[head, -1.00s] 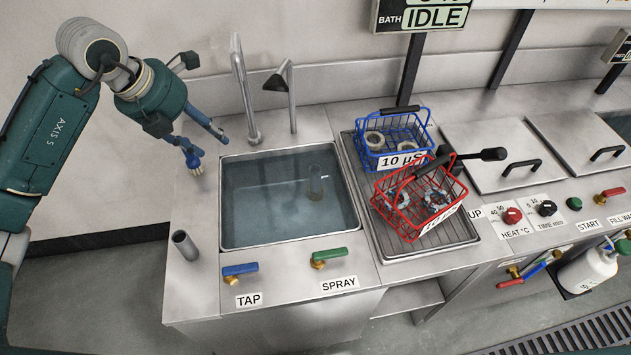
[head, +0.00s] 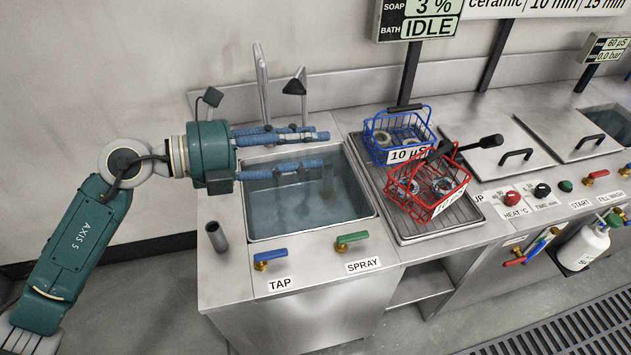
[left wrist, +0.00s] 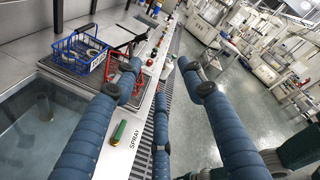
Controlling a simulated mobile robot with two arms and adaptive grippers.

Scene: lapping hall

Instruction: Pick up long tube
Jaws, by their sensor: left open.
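A short grey tube (head: 216,237) stands on the counter at the sink's front left corner. I cannot tell which one is the long tube. My left gripper (head: 322,150) reaches from the left over the sink, its blue fingers spread and pointing right, near the top of the clear tube in the picture. Nothing is between its fingers in the left wrist view (left wrist: 160,82). My right gripper is not in view.
The sink (head: 268,238) has a faucet (head: 262,85) behind it and the blue tap (head: 270,256) and green spray (head: 352,239) handles in front. A blue basket (head: 397,152) and a red basket (head: 428,209) with ring-shaped parts stand on the rack to the right.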

